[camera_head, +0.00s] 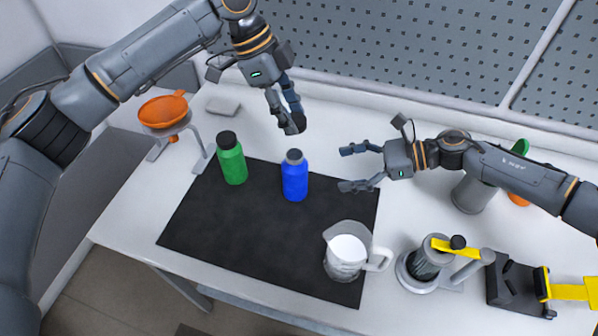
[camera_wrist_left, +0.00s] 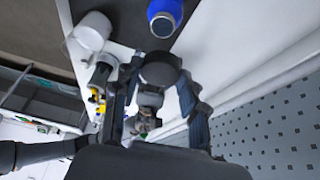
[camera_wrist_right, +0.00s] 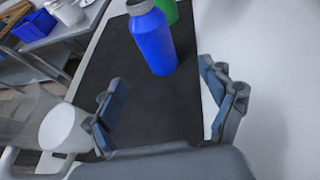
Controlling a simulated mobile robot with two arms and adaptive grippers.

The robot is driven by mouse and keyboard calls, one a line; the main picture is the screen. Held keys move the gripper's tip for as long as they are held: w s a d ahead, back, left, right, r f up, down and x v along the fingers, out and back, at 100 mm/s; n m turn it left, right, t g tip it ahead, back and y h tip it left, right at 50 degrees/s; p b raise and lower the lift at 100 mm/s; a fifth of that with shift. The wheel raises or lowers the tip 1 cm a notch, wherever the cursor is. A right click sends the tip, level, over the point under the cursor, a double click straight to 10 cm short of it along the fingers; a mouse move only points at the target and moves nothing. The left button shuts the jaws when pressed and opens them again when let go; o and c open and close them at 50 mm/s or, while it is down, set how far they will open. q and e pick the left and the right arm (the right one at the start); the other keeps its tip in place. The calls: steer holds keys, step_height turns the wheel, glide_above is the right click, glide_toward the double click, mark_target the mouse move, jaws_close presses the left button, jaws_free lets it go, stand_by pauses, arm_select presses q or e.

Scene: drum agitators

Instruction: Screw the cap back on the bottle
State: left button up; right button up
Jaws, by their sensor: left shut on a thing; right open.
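The blue bottle (camera_head: 295,181) stands upright on the black mat (camera_head: 235,235). Its grey neck is uncapped, and the open mouth shows in the left wrist view (camera_wrist_left: 163,24). My left gripper (camera_head: 290,118) is shut on a black cap (camera_head: 296,124), held above and behind the blue bottle, apart from it. The cap also shows between the fingers in the left wrist view (camera_wrist_left: 160,69). My right gripper (camera_head: 346,168) is open and empty, to the right of the blue bottle with its fingers toward it. The bottle also shows beyond those fingers in the right wrist view (camera_wrist_right: 154,42).
A green bottle (camera_head: 232,164) with a black top stands left of the blue one. A clear pitcher (camera_head: 345,255) with white contents is at the mat's front right. An orange funnel (camera_head: 164,111) on a stand is at left; a stirring device (camera_head: 423,265) is at right.

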mark_target(297, 180)
arm_select(q)
steer(key=shift+s+f+b, duration=0.2)
steer(key=shift+f+b, duration=0.1)
steer(key=shift+f, duration=0.1)
arm_select(e)
steer(key=shift+s+f, duration=0.2)
steer(key=shift+f, duration=0.2)
arm_select(q)
steer(key=shift+s+a+r, duration=0.15)
steer(key=shift+s+r, duration=0.05)
steer(key=shift+s, duration=0.25)
arm_select(e)
steer(key=shift+s+a+r, duration=0.1)
steer(key=shift+s+r, duration=0.1)
steer(key=shift+s, duration=0.15)
arm_select(q)
steer(key=shift+w+f, duration=0.2)
steer(key=shift+w, duration=0.25)
arm_select(e)
steer(key=shift+w+f, duration=0.2)
steer(key=shift+w, duration=0.2)
arm_select(q)
steer(key=shift+s, duration=0.15)
arm_select(e)
steer(key=shift+s+a, duration=0.1)
steer(key=shift+a, duration=0.15)
steer(key=x, duration=1.1)
steer(key=shift+a+f, duration=0.15)
